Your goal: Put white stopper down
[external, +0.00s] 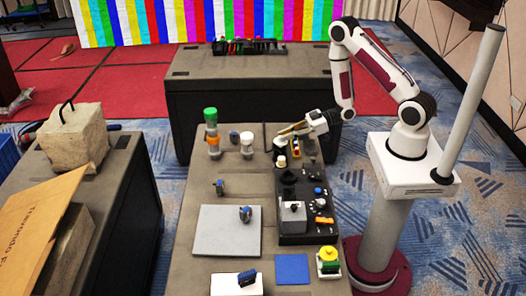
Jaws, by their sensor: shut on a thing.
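My gripper (279,147) reaches left from the arm over the far right part of the middle table. Its dark fingers are shut and point down. A small white stopper (281,161) shows at the fingertips, close above the table top beside the far end of the black panel. The picture is too small to tell whether its underside touches the table.
A white cylinder (247,144) and a green-topped bottle (211,133) stand to the left. The black control panel (288,224) has knobs and buttons. A grey plate (227,231) lies in front, and a blue square (292,269) is nearer.

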